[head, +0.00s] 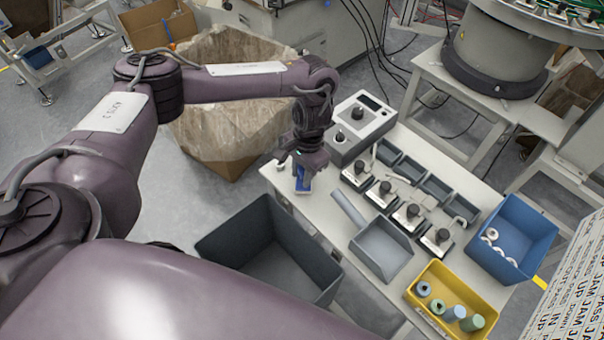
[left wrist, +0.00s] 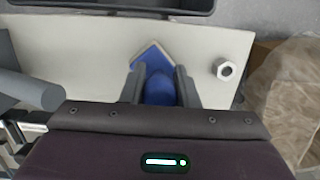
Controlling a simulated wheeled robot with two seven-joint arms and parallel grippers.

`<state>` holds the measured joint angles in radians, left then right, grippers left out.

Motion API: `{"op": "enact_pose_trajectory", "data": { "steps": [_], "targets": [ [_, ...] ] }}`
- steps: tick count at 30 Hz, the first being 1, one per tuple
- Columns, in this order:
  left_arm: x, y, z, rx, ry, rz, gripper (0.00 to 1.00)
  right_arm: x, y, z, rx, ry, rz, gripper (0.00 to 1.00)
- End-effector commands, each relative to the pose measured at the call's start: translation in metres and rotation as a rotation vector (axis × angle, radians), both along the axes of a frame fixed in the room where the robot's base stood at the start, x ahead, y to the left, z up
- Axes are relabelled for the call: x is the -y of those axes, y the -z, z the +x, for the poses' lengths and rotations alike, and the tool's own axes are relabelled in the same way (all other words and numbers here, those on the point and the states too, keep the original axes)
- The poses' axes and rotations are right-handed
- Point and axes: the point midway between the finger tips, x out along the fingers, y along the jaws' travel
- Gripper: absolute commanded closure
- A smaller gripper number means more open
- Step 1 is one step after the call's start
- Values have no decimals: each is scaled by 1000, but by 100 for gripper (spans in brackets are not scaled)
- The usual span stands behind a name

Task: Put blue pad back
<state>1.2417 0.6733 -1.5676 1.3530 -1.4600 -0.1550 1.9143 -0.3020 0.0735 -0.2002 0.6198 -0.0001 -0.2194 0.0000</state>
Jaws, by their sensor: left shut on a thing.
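The blue pad (head: 302,184) is at the left end of the white table (head: 330,205), with a pale edge along its pointed front. My left gripper (head: 303,170) points down over that end of the table, shut on the pad. In the left wrist view the blue pad (left wrist: 153,58) sticks out between the two dark fingers (left wrist: 160,88), over the white surface. I cannot tell whether the pad touches the table. My right gripper is not in view.
A metal nut (left wrist: 223,69) lies beside the pad. A grey scoop (head: 381,248), a yellow bin (head: 478,290) with rolls and a blue bin (head: 525,222) with white rings are to the right. A dark open bin (head: 225,245) stands before the table; a lined carton (head: 215,130) behind.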

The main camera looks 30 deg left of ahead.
Motion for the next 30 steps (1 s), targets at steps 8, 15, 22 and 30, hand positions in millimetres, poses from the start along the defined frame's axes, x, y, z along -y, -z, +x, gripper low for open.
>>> {"op": "enact_pose_trajectory", "data": {
  "steps": [8,15,22,30],
  "targets": [
    [0,1,0,1,0,0,97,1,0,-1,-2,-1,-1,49],
    [0,3,0,1,0,0,57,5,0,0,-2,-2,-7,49],
    [0,3,0,1,0,0,51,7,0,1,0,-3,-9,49],
    [1,-16,4,5,1,0,51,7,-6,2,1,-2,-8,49]
  ]
}}
